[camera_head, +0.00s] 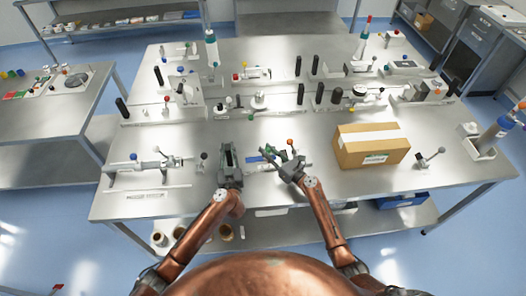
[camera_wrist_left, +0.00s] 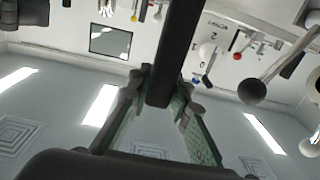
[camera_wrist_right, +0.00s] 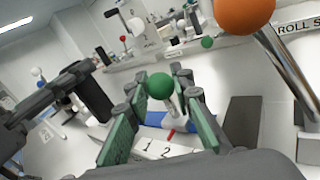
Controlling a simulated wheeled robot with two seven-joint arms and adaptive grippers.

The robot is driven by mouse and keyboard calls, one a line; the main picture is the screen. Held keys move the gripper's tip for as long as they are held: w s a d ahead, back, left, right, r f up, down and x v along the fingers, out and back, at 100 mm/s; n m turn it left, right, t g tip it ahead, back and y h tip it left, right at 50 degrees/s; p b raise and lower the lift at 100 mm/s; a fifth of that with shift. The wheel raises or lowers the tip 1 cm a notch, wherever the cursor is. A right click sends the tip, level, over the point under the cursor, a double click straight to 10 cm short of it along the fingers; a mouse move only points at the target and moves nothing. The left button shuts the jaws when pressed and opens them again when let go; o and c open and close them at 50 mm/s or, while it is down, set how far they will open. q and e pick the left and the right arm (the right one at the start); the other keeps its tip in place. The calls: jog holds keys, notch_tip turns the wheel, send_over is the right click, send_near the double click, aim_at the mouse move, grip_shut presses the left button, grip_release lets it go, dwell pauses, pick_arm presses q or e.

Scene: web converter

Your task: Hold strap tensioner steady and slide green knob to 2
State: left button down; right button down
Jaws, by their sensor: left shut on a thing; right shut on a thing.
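The green knob (camera_wrist_right: 160,86) is a small ball on a metal stem. It sits between the green-padded fingers of my right gripper (camera_wrist_right: 157,112), which is shut on it. Below it is a white scale plate (camera_wrist_right: 160,150) marked 1 and 2, with a red pointer (camera_wrist_right: 171,134) close to the 2. My left gripper (camera_head: 231,158) is shut on a black bar (camera_wrist_left: 172,60), seemingly the strap tensioner's handle. The right gripper (camera_head: 283,161) is just right of it in the head view. The tensioner's body is mostly hidden by the grippers.
An orange ball knob (camera_wrist_right: 246,12) on a metal rod stands close to my right gripper. A cardboard box (camera_head: 370,145) lies to the right on the bench. A lever device (camera_head: 145,165) stands to the left. Several knobs and posts line the back.

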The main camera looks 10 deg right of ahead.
pick_arm(q)
jog(key=shift+s+a+f, duration=0.1)
jog(key=shift+s+f, duration=0.05)
jog(key=shift+f, duration=0.55)
pick_arm(e)
jog(key=c, duration=1.7)
grip_release()
jog(key=shift+o, duration=0.2)
jog(key=shift+d, duration=0.1)
jog(key=v, duration=1.2)
pick_arm(q)
jog(key=shift+r+p, duration=0.35)
jog(key=shift+p, duration=0.7)
pick_arm(e)
jog(key=shift+r, duration=1.1)
pick_arm(q)
jog(key=shift+a, duration=0.1)
jog(key=c, duration=1.9)
grip_release()
jog(key=shift+w+r, duration=0.15)
jog(key=shift+w, duration=0.05)
jog(key=shift+o, duration=0.9)
jog(key=shift+r, duration=0.15)
